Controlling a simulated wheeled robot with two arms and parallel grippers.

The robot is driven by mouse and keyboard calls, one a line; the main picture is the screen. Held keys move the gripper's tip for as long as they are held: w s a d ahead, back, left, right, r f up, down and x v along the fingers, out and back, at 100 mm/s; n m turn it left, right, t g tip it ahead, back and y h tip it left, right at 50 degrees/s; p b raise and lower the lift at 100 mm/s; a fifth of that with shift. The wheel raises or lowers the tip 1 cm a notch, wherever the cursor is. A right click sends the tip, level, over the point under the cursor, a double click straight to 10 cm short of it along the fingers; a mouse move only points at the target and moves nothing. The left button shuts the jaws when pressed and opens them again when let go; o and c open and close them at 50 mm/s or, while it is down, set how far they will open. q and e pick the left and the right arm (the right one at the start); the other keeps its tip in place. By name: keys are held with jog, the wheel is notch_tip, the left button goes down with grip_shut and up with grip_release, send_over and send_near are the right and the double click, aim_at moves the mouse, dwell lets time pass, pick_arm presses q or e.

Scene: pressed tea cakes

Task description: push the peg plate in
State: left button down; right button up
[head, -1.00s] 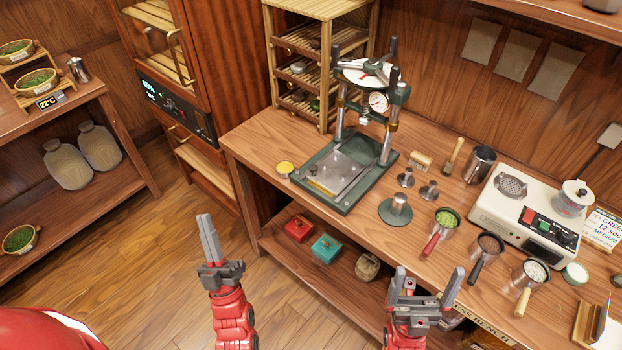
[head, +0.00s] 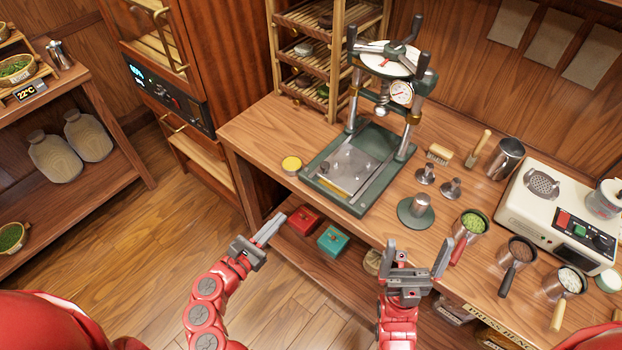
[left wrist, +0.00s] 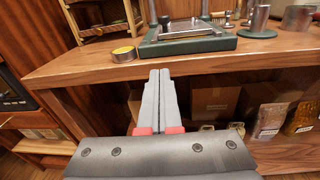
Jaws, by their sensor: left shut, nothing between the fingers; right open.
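The peg plate (head: 347,170) is a grey metal plate with small pegs. It lies on the green base (head: 380,188) of the screw press on the bench, below the dial gauge and screw. My left gripper (head: 273,229) is shut and empty, in front of the bench edge and left of the press, apart from the plate. In the left wrist view its closed fingers (left wrist: 159,98) point toward the bench edge, with the press base (left wrist: 190,42) beyond. My right gripper (head: 417,254) is open and empty, in front of the bench edge, right of the press.
A yellow-lidded tin (head: 291,165) stands left of the press base. Small metal weights (head: 426,174), a round stand (head: 417,208) and handled cups (head: 468,224) stand to its right. A bamboo rack (head: 318,50) is behind. Red and teal boxes (head: 333,240) sit on the lower shelf.

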aim_at(324, 178)
pick_arm(q)
jog(key=shift+h, duration=0.7)
jog(key=p+x, duration=0.1)
jog(key=x, duration=0.3)
jog(key=r+p+x, duration=0.1)
jog(key=x, duration=0.3)
jog(key=s+d+p+x, duration=0.1)
jog(key=p+x, duration=0.1)
jog(key=x, duration=0.3)
jog(key=shift+r, duration=0.3)
jog(key=shift+w+d, duration=0.3)
jog(key=shift+w, duration=0.25)
jog(key=x, duration=0.3)
jog(key=shift+w+d+f, duration=0.1)
jog(key=shift+w+d, duration=0.1)
jog(key=shift+w, duration=0.05)
jog(key=shift+w+d, duration=0.2)
jog(key=shift+w, duration=0.05)
jog(key=shift+s, duration=0.15)
